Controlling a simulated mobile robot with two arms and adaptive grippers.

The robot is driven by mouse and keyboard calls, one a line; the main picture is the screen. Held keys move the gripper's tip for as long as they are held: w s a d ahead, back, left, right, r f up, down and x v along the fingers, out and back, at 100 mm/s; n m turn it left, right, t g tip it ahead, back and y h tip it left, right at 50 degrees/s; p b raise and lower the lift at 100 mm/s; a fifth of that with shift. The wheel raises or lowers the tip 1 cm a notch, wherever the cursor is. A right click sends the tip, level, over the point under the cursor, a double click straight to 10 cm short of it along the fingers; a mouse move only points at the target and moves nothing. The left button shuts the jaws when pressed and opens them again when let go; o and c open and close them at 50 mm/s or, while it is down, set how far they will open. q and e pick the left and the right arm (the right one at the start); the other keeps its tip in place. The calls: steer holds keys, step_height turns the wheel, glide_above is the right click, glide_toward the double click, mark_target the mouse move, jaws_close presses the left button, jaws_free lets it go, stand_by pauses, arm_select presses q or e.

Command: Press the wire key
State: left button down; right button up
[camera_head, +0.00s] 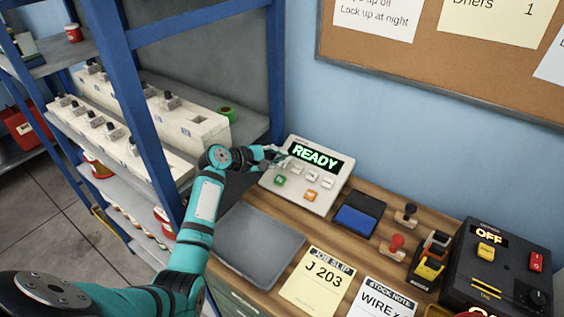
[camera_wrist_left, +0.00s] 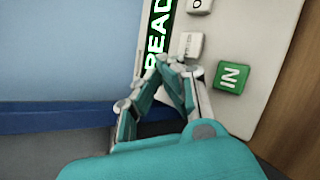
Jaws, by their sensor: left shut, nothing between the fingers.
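A white key console (camera_head: 322,209) stands at the back of the bench, its display (camera_head: 316,156) reading READY. It has a row of small white keys (camera_head: 312,172), a green key (camera_head: 279,181) and an orange key (camera_head: 311,195). I cannot read which one is the wire key. My left gripper (camera_head: 281,155) is shut and empty over the console's left end. In the left wrist view its fingertips (camera_wrist_left: 170,66) are close beside a white key (camera_wrist_left: 190,45); I cannot tell whether they touch it. The green key (camera_wrist_left: 231,77) there reads IN. My right gripper is not in view.
A grey tray (camera_head: 257,245), a job slip reading J 203 (camera_head: 318,279) and a blue and black pad (camera_head: 360,213) lie on the bench. Stamps (camera_head: 396,245) and a dark box reading OFF (camera_head: 507,262) are at right. A blue-framed shelf (camera_head: 150,110) stands left.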

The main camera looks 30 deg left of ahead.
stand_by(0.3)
arm_select(q)
steer(key=shift+f, duration=0.15)
steer(key=shift+w+f, duration=0.15)
steer(key=shift+f, duration=0.05)
stand_by(0.5)
steer(key=shift+w+f, duration=0.15)
steer(key=shift+f, duration=0.25)
stand_by(0.4)
stand_by(0.3)
steer(key=shift+s+r+p, duration=0.25)
steer(key=shift+r+p, duration=0.45)
steer(key=shift+p, duration=0.15)
steer(key=shift+s, duration=0.1)
